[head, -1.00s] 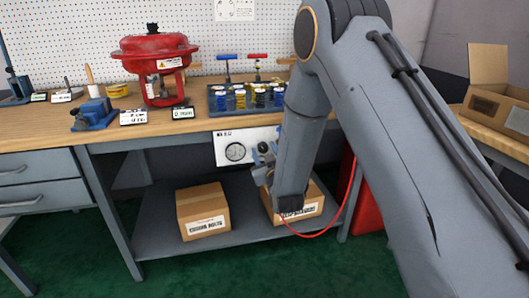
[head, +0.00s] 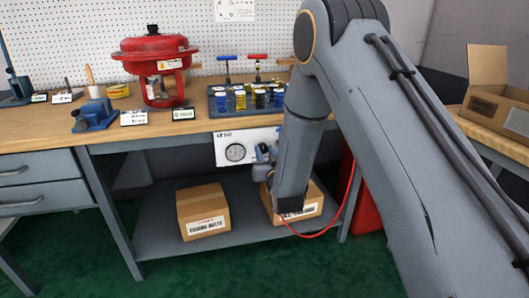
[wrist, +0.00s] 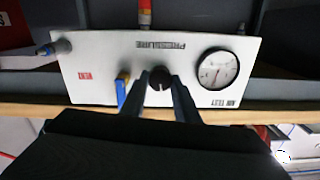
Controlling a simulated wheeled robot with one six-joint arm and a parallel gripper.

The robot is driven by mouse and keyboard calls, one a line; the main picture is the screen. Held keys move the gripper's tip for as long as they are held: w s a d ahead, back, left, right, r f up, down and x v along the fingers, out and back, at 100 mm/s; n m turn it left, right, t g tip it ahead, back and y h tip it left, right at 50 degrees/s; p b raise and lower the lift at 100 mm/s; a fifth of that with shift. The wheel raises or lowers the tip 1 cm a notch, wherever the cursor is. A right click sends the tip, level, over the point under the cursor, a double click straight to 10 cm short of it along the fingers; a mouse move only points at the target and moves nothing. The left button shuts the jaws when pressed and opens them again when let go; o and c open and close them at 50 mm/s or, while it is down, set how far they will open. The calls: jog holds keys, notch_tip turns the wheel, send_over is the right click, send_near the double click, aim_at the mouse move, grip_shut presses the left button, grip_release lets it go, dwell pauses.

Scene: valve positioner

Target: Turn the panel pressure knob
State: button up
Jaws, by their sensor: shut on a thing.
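The panel pressure knob (wrist: 159,80) is a dark round knob on the white panel (wrist: 95,62). My gripper (wrist: 160,84) is shut on it in the wrist view, one finger on each side. A round gauge (wrist: 217,70) with a white dial sits beside the knob on the panel. The gauge also shows in the head view (head: 236,152), below the bench top. In the head view, my gripper (head: 262,160) is at the right part of the panel, and my arm hides the knob.
A blue lever (wrist: 122,88) is close beside one finger. Cardboard boxes (head: 203,208) stand on the lower shelf. A red hose (head: 335,222) hangs by my arm. The bench edge (head: 150,144) runs above the panel.

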jog(key=m, duration=0.5)
jog(key=shift+m, duration=0.3)
jog(key=m, duration=0.4)
jog(key=shift+m+p, duration=0.3)
jog(key=shift+p, duration=0.1)
jog(key=o, duration=1)
jog(key=shift+o, duration=0.2)
jog(key=shift+d, duration=0.1)
jog(key=v, duration=0.7)
jog(key=shift+s+p, duration=0.3)
jog(key=shift+s, duration=0.1)
jog(key=shift+d, duration=0.1)
